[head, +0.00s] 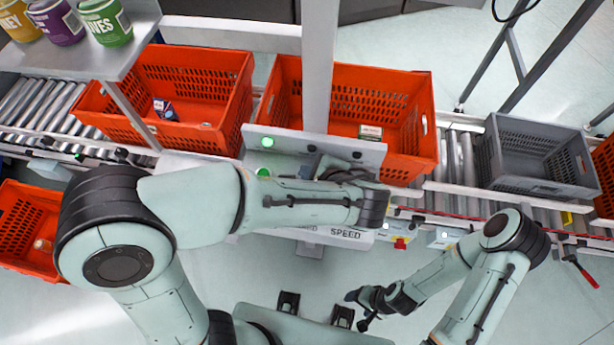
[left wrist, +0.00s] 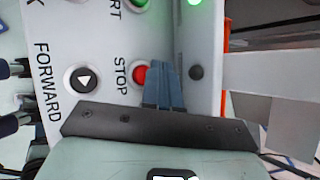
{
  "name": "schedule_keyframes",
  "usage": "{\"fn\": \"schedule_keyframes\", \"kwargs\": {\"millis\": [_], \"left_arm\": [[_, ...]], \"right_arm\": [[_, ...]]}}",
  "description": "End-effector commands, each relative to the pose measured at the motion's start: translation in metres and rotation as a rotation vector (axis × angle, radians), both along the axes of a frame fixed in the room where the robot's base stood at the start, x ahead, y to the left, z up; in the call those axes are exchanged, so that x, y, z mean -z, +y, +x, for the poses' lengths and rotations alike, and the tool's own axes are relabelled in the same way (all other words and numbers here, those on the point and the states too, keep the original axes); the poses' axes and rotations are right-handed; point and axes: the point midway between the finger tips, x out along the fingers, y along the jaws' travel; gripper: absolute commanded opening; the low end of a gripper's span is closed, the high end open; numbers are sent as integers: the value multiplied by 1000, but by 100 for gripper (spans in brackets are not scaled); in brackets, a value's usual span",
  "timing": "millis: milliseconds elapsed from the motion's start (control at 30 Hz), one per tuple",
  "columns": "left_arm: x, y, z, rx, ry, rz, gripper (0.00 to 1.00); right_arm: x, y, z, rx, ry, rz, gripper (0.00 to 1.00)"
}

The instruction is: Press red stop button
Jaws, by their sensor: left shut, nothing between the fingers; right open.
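The red stop button (left wrist: 140,75) shows in the left wrist view beside the word STOP on a pale control panel (left wrist: 105,65). My left gripper (left wrist: 164,68) is shut and empty. Its blue fingers cover the button's right edge in that view; I cannot tell whether they touch it. In the head view, my left arm lies over the panel (head: 290,144) and hides the stop button. My right gripper (head: 357,310) is open and empty, low in the head view and away from the panel.
A FORWARD button (left wrist: 82,78) sits left of STOP; a green-lit button (head: 267,142) is on the panel. Behind it, orange totes (head: 418,115) and a grey tote (head: 545,130) stand on a roller conveyor (head: 460,155). A grey post (head: 318,65) rises beside the panel.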

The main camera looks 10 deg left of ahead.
Motion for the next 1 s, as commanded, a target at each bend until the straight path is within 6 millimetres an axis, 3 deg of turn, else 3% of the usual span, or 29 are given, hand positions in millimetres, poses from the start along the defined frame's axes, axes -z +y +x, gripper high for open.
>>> {"fn": "schedule_keyframes", "kwargs": {"millis": [1000], "left_arm": [[8, 0, 0, 1, -1, 0, 0]], "right_arm": [[7, 0, -4, 0, 4, 0, 70]]}}
